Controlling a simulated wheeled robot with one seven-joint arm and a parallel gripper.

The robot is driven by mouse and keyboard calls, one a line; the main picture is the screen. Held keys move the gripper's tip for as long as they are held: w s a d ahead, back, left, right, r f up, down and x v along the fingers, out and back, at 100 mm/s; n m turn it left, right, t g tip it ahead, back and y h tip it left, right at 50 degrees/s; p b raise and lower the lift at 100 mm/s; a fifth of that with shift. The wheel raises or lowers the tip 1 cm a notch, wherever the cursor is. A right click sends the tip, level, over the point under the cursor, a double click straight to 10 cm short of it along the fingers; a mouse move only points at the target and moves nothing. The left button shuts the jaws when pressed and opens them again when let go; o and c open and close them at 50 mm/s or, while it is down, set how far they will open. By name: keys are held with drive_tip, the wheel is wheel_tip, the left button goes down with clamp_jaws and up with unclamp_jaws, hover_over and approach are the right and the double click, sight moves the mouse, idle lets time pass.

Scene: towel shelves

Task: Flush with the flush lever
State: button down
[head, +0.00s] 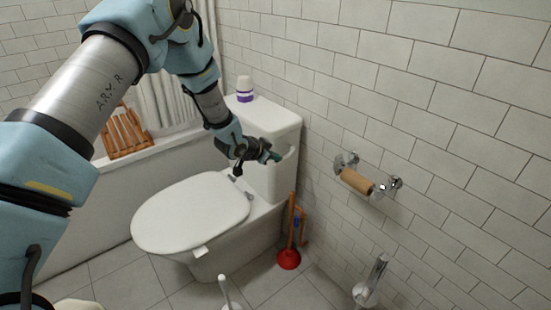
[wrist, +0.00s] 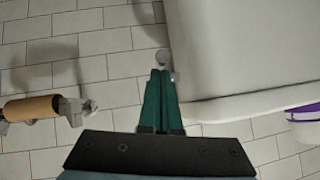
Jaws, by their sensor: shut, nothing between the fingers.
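The white toilet (head: 192,214) has its lid down, and its tank (head: 275,122) stands against the tiled wall. A small rounded pale metal part, likely the flush lever (wrist: 162,58), shows just past the fingertips, beside the tank (wrist: 235,45). I cannot tell whether the fingers touch it. In the head view I cannot make the lever out.
A paper holder with a cardboard roll (head: 357,181) is on the right wall. A purple-and-white container (head: 245,90) sits on the tank. A wooden rack (head: 124,134) is on the bathtub.

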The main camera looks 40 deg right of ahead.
drive_tip(key=shift+f, duration=0.2)
wheel_tip(320, 180, down, 5)
drive_tip(key=h+b, duration=0.4)
drive_tip(key=b, duration=0.9)
drive_tip(key=shift+h, duration=0.4)
drive_tip(key=shift+f+n+b, duration=0.25)
drive_tip(key=shift+n+b, duration=0.05)
drive_tip(key=shift+b, duration=0.05)
drive_tip(key=shift+a+r, duration=0.1)
drive_tip(key=shift+r, duration=0.05)
